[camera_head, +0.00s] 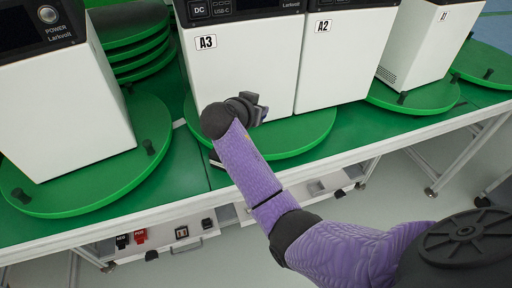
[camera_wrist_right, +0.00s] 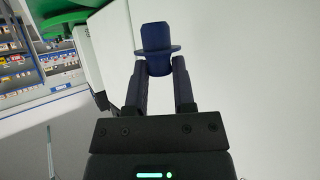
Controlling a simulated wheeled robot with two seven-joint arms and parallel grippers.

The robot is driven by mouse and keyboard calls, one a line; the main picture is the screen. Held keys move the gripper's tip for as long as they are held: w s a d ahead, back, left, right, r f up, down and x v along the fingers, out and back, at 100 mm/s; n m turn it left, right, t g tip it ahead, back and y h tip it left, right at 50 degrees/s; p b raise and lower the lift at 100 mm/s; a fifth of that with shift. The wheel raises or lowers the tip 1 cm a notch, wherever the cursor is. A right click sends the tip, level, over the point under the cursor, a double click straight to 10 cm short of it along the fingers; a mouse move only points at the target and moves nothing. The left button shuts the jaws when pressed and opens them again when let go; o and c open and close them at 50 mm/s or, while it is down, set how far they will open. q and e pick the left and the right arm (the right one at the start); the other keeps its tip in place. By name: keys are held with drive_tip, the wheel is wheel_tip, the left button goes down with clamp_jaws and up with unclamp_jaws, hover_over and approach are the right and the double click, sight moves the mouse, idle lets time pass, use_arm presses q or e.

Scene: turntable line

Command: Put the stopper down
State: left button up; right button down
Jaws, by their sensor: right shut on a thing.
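The stopper (camera_wrist_right: 157,38) is a dark blue plug with a flange, seen in the right wrist view. My right gripper (camera_wrist_right: 158,75) is shut on it, with one finger on each side just below the flange. In the head view my right gripper (camera_head: 252,107) is in front of the white box marked A3 (camera_head: 239,70), above its green turntable (camera_head: 300,137). My left gripper is not in view.
Turntables with black pegs (camera_head: 149,146) lie beneath some boxes. Stacked green discs (camera_head: 140,50) stand behind. Open drawers (camera_head: 170,238) sit under the front edge.

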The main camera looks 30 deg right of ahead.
wheel_tip(320, 180, down, 7)
drive_tip(key=shift+r+b, duration=0.1)
drive_tip(key=shift+b, duration=1.1)
drive_tip(key=shift+r, duration=0.1)
